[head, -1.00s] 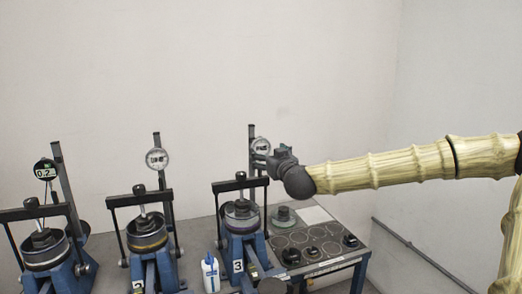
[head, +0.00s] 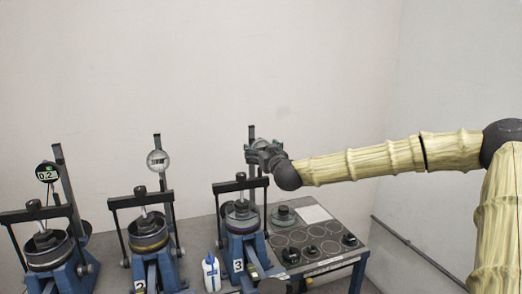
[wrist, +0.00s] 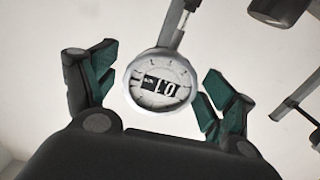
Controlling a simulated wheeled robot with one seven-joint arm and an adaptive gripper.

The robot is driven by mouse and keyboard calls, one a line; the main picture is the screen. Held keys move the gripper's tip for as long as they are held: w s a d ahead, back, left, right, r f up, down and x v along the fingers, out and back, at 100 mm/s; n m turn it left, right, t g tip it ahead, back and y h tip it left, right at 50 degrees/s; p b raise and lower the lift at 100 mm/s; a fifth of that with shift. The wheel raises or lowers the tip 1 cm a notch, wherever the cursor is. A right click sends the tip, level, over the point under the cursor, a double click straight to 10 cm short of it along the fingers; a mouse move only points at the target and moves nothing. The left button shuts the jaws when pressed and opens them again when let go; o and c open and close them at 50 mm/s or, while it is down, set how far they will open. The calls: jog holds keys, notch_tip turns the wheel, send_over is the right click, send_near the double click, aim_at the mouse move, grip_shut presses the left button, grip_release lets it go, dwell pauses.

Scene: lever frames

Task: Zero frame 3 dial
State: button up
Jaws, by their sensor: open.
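Frame 3 (head: 241,250), with a white "3" label, is the rightmost lever frame on the bench. Its dial (wrist: 160,82) is round with a silver rim and sits between my open gripper fingers in the wrist view, apart from both fingertips. The dial's small black-and-white readout looks upside down there, and I cannot read it surely. In the head view my gripper (head: 254,152) is at the frame's upright post, and hides most or all of the dial. The gripper is empty, with green pads on its fingers (wrist: 162,72).
Frame 2 (head: 150,245) with its round dial (head: 158,161) stands to the left, and another frame (head: 47,250) with a dark dial reading 0.2 (head: 47,172) stands further left. A white bottle (head: 211,272) is beside frame 3. Black weights (head: 291,254) lie on the bench at right.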

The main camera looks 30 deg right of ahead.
jog(key=c, duration=1.1)
jog(key=shift+o, duration=0.2)
jog(key=m+b, duration=0.3)
jog(key=shift+f+b, duration=0.15)
jog(key=shift+b, duration=0.15)
jog(key=shift+r+m+b, duration=0.25)
jog(key=shift+m+b, duration=0.45)
jog(key=shift+m, duration=0.5)
jog(key=o, duration=1.1)
jog(key=shift+c, duration=0.2)
jog(key=shift+a, duration=0.1)
